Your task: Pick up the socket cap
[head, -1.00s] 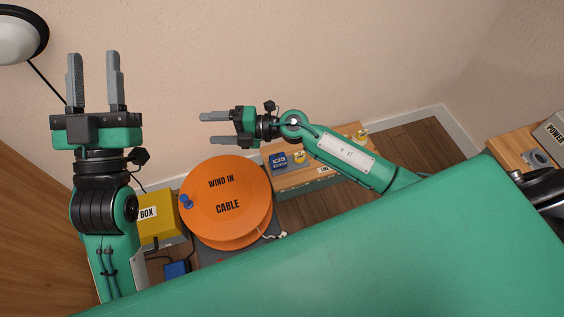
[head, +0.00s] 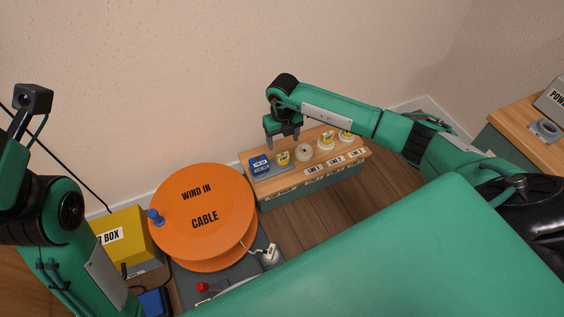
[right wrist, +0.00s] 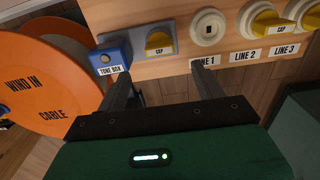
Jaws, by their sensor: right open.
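A yellow cap (head: 283,158) sits on a grey plate beside the blue tone box (head: 259,166) on a wooden-topped bench; it also shows in the right wrist view (right wrist: 158,42). The Line 1 socket (right wrist: 208,27) is bare and round. Line 2 (right wrist: 268,22) and Line 3 (right wrist: 310,15) each carry a yellow cap. My right gripper (head: 284,143) is open and empty, pointing down over the bench near the loose cap. In the right wrist view its fingers (right wrist: 160,72) are spread, with the cap ahead between them, apart from both. My left gripper is out of frame.
An orange cable reel (head: 204,212) stands left of the bench, with a yellow box (head: 124,240) beyond it. A white plug (head: 270,254) lies by the reel. Another wooden bench (head: 520,125) is at the right. Bare floor (head: 310,215) lies in front of the sockets.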

